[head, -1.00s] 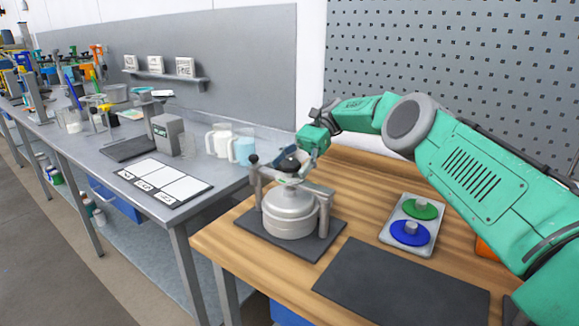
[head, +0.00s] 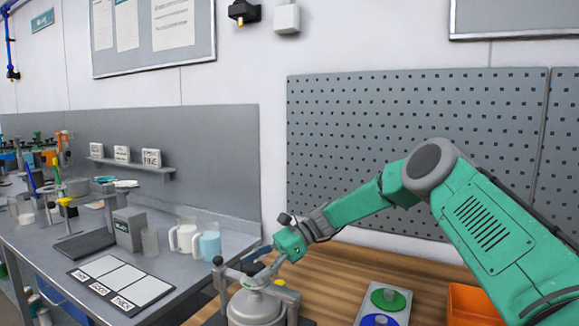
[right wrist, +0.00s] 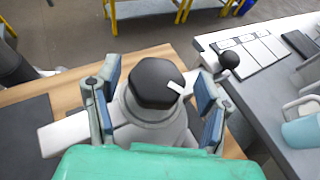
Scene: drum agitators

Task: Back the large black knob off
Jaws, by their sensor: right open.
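The large black knob (right wrist: 155,83) has a faceted top with a white mark and sits on a grey stem in the right wrist view. My right gripper (right wrist: 157,72) is open, with one blue-padded finger on each side of the knob and visible gaps between. In the head view my right gripper (head: 265,264) is over the top of the silver vessel (head: 255,310), and the large knob is mostly hidden there. A smaller black ball knob (right wrist: 229,59) stands beside the right finger; it also shows in the head view (head: 218,261). My left gripper is not visible.
A green disc (head: 388,299) and a blue disc (head: 380,321) sit on a grey tray to the right. An orange bin (head: 470,304) is farther right. Jugs (head: 208,245) and a labelled mat (head: 121,284) stand on the grey bench at left. A pegboard (head: 390,140) rises behind.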

